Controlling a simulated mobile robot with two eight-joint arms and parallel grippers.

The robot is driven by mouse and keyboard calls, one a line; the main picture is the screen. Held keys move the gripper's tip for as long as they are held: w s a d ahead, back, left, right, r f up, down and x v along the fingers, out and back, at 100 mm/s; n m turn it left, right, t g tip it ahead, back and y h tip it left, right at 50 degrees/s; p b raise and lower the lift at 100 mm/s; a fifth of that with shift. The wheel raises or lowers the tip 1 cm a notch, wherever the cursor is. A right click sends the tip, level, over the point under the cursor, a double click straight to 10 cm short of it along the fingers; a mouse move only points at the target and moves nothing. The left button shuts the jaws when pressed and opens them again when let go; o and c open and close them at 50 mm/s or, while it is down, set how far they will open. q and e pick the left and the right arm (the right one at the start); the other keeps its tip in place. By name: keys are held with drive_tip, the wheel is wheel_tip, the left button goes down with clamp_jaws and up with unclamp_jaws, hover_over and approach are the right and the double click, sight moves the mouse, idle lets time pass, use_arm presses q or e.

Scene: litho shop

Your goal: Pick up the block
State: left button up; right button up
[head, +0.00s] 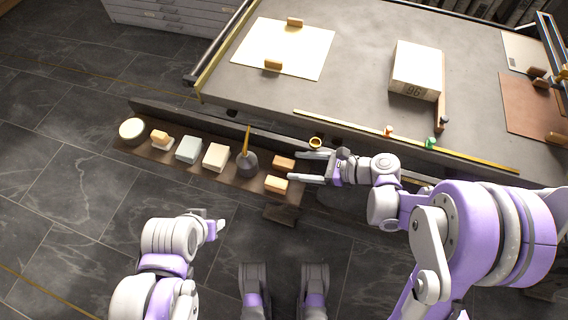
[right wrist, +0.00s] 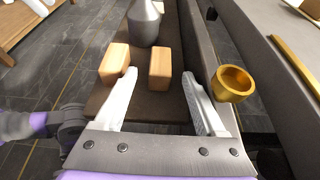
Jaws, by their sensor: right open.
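Two small wooden blocks sit side by side at the right end of a long, low dark shelf. The farther block (head: 284,163) is also the right-hand one in the right wrist view (right wrist: 160,67). The nearer block (head: 276,184) is the left-hand one there (right wrist: 114,62). My right gripper (head: 295,166) is open and empty just right of the blocks. In the right wrist view its fingers (right wrist: 160,76) point at them, with the farther block between the finger lines and the nearer one by the left fingertip. My left gripper (head: 216,226) is low, away from the shelf; its jaws are unclear.
The shelf also holds a grey pot (head: 247,164) with a brush, a cream block (head: 216,157), a pale blue block (head: 188,149) and a round tin (head: 132,130). A brass cup (right wrist: 233,84) stands close right of the gripper, at the edge of the large grey table (head: 350,85).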

sight(294, 165)
drive_tip(key=x, duration=0.4)
clamp_jaws()
